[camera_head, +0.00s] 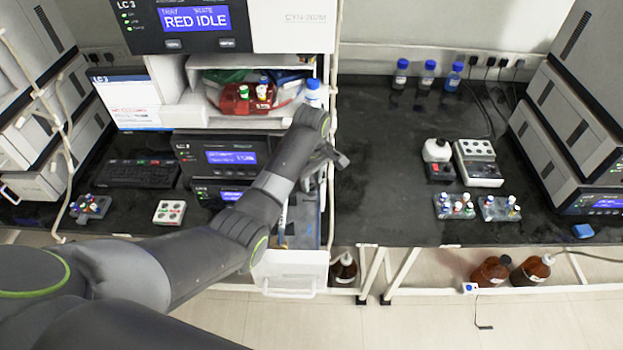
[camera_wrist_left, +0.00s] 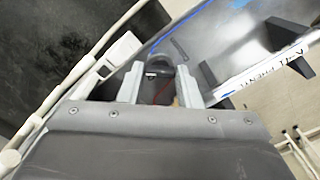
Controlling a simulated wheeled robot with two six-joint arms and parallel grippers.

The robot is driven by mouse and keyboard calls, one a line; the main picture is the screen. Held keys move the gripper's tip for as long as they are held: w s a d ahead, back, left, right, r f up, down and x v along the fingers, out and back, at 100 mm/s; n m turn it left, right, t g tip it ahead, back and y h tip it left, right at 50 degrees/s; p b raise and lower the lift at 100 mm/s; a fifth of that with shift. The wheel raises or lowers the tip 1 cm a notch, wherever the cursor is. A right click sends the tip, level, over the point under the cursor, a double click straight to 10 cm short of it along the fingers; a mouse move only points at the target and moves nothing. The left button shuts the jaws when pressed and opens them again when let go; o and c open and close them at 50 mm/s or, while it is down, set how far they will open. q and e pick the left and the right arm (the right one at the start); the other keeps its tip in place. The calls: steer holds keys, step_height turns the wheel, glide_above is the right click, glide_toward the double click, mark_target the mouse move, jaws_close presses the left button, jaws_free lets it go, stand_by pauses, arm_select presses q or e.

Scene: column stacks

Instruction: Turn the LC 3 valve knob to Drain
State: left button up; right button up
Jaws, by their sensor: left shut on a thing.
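The LC 3 instrument stack (camera_head: 293,35) stands in the middle of the head view, with a blue screen reading RED IDLE. My left arm reaches across the stack, and my left gripper (camera_head: 331,163) is at its right side. In the left wrist view, the two pale fingers of my left gripper (camera_wrist_left: 160,78) are shut on a dark rounded knob (camera_wrist_left: 160,70). The knob's pointer direction and the Drain mark cannot be made out. The head view does not show the knob, as the arm and gripper cover that area. My right gripper is not in view.
A pulled-out white drawer (camera_head: 290,268) is below my forearm. The right bench holds a white vial rack (camera_head: 478,163) and blue-capped bottles (camera_head: 428,74) at the back. A white printed strip (camera_wrist_left: 262,82) runs beside the gripper.

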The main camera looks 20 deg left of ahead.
arm_select(q)
steer(key=o, duration=1)
